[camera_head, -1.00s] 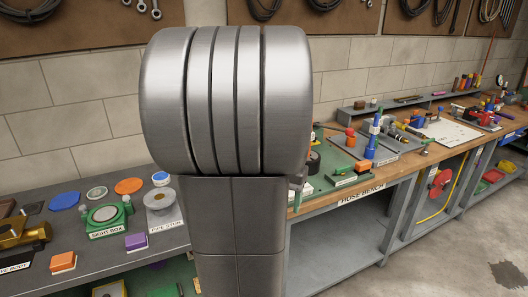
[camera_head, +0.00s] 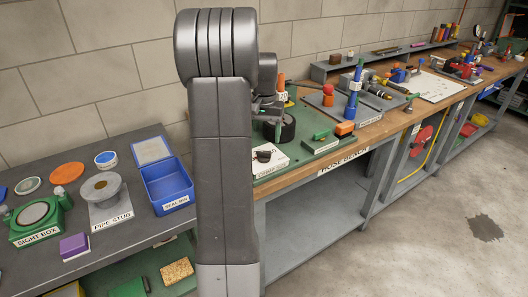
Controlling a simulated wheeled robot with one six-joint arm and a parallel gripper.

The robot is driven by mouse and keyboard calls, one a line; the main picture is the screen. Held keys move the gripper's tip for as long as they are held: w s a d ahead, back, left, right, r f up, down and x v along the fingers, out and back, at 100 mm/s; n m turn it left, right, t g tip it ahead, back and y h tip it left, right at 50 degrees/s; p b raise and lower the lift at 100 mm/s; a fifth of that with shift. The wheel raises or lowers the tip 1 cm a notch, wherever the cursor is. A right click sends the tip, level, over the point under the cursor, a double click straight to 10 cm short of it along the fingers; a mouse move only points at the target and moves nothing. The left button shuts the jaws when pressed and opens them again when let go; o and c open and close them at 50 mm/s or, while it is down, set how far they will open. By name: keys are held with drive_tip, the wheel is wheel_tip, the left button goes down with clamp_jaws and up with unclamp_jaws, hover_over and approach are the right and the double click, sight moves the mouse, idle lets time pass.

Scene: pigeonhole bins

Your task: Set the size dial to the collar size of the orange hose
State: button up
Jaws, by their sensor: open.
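My arm stands large in the middle of the view and hides part of the hose bench (camera_head: 294,192). My gripper (camera_head: 266,109) shows partly at the arm's right edge, over the green mat (camera_head: 318,155); it is open. An upright orange piece (camera_head: 281,80) with a small white tag stands just beside it; I cannot read the tag clearly or tell whether this is the orange hose. A white plate with a black knob (camera_head: 264,156), possibly the size dial, lies on the mat below the gripper, partly behind my arm. Its setting is too small to read.
A black round part (camera_head: 286,128) stands behind the white plate. A blue upright fitting (camera_head: 354,92) and an orange block (camera_head: 344,128) are to the right. A blue bin (camera_head: 168,188) and pipe stub (camera_head: 104,188) sit on the left bench. The floor at right is open.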

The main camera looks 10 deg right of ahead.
sight(264, 152)
wheel_tip(264, 152, down, 7)
drive_tip(key=shift+f, duration=0.1)
idle(0.3)
drive_tip(key=c, duration=1)
